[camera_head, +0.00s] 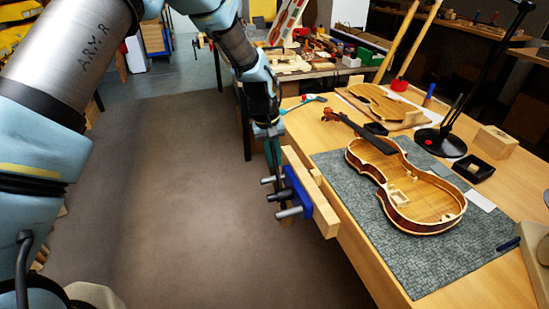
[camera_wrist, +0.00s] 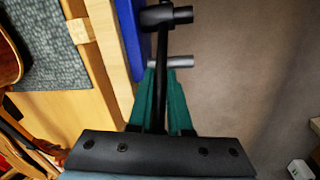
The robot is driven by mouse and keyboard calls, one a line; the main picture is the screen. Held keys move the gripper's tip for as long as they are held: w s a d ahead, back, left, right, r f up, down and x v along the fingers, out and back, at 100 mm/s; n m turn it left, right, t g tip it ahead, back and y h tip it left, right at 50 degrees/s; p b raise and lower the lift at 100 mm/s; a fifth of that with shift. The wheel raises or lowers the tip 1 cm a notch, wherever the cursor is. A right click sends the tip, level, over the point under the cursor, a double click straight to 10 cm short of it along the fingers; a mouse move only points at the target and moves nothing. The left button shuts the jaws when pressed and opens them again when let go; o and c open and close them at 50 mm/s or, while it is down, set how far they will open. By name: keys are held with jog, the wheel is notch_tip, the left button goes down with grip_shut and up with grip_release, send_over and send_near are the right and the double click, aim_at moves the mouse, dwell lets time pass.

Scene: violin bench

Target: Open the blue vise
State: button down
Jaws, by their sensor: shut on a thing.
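The blue vise (camera_head: 298,192) is mounted on the front edge of the wooden bench, with a wooden jaw board (camera_head: 312,190) behind its blue plate. Its metal rods and dark screw stick out to the left over the floor. In the wrist view the blue plate (camera_wrist: 131,35) is at upper middle, beside the dark screw end (camera_wrist: 166,16). A black handle bar (camera_wrist: 162,52) runs from the screw down between my fingers. My gripper (camera_head: 274,170) has green fingers and is shut on this bar; it also shows in the wrist view (camera_wrist: 162,85). The grip point is partly hidden.
An open violin body (camera_head: 410,190) lies on a grey mat (camera_head: 340,165) on the bench. A black lamp (camera_head: 440,142), small black trays and a wooden block (camera_head: 495,141) stand farther right. The floor left of the vise is clear.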

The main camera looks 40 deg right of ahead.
jog(key=shift+w+d+f+g+y, duration=0.3)
jog(key=shift+w+f+g+y, duration=0.1)
jog(key=shift+w+f+g, duration=0.55)
jog(key=shift+w+d+f+g+y+b, duration=0.2)
jog(key=shift+f+g+b, duration=0.15)
jog(key=shift+g, duration=0.3)
jog(key=shift+w+d+f+g+y+b, duration=0.1)
jog(key=shift+w+f+g+y+b, duration=0.15)
jog(key=shift+f+g, duration=0.25)
jog(key=shift+r, duration=0.15)
jog(key=c, duration=0.8)
grip_release()
jog(key=shift+c, duration=0.2)
jog(key=b+v, duration=0.2)
jog(key=v, duration=0.8)
jog(key=shift+w+r+b, duration=0.2)
jog(key=shift+r+b, duration=0.15)
jog(key=shift+b, duration=0.05)
jog(key=shift+a, duration=0.1)
jog(key=shift+c, duration=0.2)
